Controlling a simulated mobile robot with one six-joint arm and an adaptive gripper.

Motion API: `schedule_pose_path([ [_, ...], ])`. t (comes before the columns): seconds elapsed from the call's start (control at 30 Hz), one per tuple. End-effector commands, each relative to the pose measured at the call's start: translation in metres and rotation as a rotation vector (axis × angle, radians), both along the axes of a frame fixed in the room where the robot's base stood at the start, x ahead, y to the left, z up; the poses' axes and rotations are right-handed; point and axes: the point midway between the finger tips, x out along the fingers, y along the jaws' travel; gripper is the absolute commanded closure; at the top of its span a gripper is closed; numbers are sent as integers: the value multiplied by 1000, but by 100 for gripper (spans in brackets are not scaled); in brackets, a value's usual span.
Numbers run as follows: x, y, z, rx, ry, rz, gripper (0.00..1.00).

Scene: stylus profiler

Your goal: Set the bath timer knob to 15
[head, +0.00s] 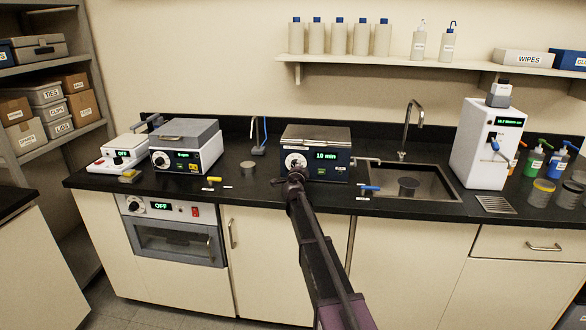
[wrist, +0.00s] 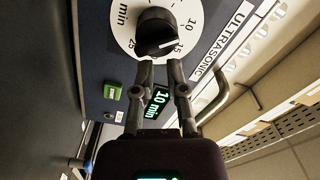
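The bath timer knob (wrist: 155,33) is black, on a white dial marked 10, 15 and 25 with "min". Its white mark points close to the 15. The ultrasonic bath's green display (wrist: 160,101) reads 10 min; it also shows in the head view (head: 325,156). My gripper (wrist: 160,66) has its two fingers apart, with the tips at the knob's lower edge in the wrist view. I cannot tell whether they touch it. In the head view my gripper (head: 295,173) is in front of the bath (head: 316,138) and hides part of the dial.
A green button (wrist: 113,87) is on the bath's panel beside the dial. A sink (head: 430,178) with a blue-handled item (head: 369,188) at its edge is to the right. A small yellow-handled item (head: 213,180) lies left of my arm. Cabinet fronts (head: 265,250) are below.

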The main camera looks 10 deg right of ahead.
Motion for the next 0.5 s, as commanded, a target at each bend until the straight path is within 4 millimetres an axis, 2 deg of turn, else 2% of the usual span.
schedule_pose_path([
  [0.17, 0, 1, 2, -52, 17, 0, 82],
  [0.5, 2, 4, 7, -291, 95, 0, 82],
])
